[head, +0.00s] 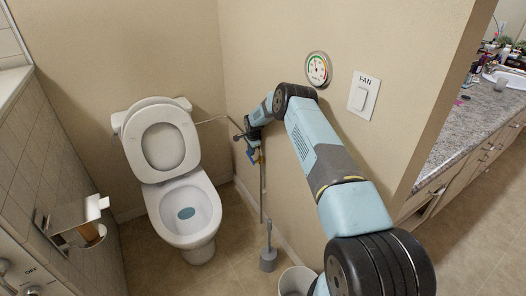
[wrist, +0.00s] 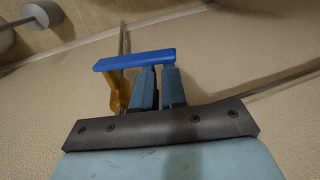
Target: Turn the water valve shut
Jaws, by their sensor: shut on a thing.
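The water valve has a flat blue lever handle (wrist: 125,61) and a yellow-orange body (wrist: 116,92) in the wrist view. The handle lies crosswise to the thin pipe (wrist: 125,38) in that picture. My gripper (wrist: 158,78) is shut on the right part of the blue handle; its fingertips are partly hidden behind it. In the head view the blue handle (head: 251,156) shows small beside the wall, just below my gripper (head: 250,141). Most of the valve body is hidden by my gripper in the head view.
A white toilet (head: 184,212) with its lid up stands left of the valve. A grey toilet brush (head: 268,258) and a white bin (head: 297,281) stand below along the wall. A gauge (head: 318,69) and a fan switch (head: 363,95) are on the wall above my arm.

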